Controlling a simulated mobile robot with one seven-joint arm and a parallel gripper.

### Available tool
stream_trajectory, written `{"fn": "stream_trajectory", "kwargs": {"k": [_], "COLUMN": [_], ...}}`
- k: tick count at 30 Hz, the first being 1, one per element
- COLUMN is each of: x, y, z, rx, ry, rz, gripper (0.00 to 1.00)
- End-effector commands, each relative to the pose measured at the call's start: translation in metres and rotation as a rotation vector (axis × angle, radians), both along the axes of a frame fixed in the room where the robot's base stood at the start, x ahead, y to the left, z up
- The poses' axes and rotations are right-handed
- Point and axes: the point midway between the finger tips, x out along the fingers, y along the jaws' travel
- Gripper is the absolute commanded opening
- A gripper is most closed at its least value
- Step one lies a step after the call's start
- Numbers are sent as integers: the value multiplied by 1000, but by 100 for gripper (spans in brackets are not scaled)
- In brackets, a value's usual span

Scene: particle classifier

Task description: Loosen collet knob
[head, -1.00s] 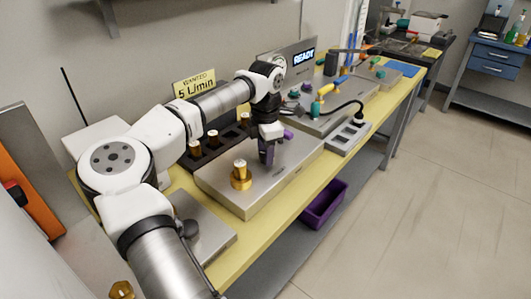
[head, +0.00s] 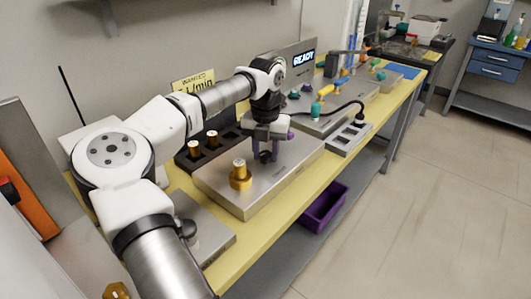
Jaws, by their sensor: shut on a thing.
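My gripper (head: 267,151) points down over the steel-topped block (head: 224,192) in the middle of the bench. Its two purple fingers stand on either side of a small dark knob (head: 265,156), which I take to be the collet knob, and are shut on it. The fingers and the wrist hide part of the knob and what is below it. A brass fitting (head: 240,175) with a pale top stands upright on the same block, nearer to me and apart from the gripper.
A dark rack (head: 184,163) with brass-and-white pieces stands behind the block, under a yellow sign (head: 186,86). A grey tray (head: 346,139) with a cable lies to the right. A purple bin (head: 325,206) sits on the shelf below. A purple part (head: 291,135) is close beside the gripper.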

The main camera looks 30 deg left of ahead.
Motion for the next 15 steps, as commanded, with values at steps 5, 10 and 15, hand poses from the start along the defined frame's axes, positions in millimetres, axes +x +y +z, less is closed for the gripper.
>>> {"fn": "stream_trajectory", "kwargs": {"k": [5, 10, 15], "x": [0, 0, 0], "y": [1, 0, 0], "z": [0, 0, 0], "rx": [3, 2, 1], "ry": [-1, -2, -1], "rz": [120, 201, 246], "gripper": [11, 11, 11]}}
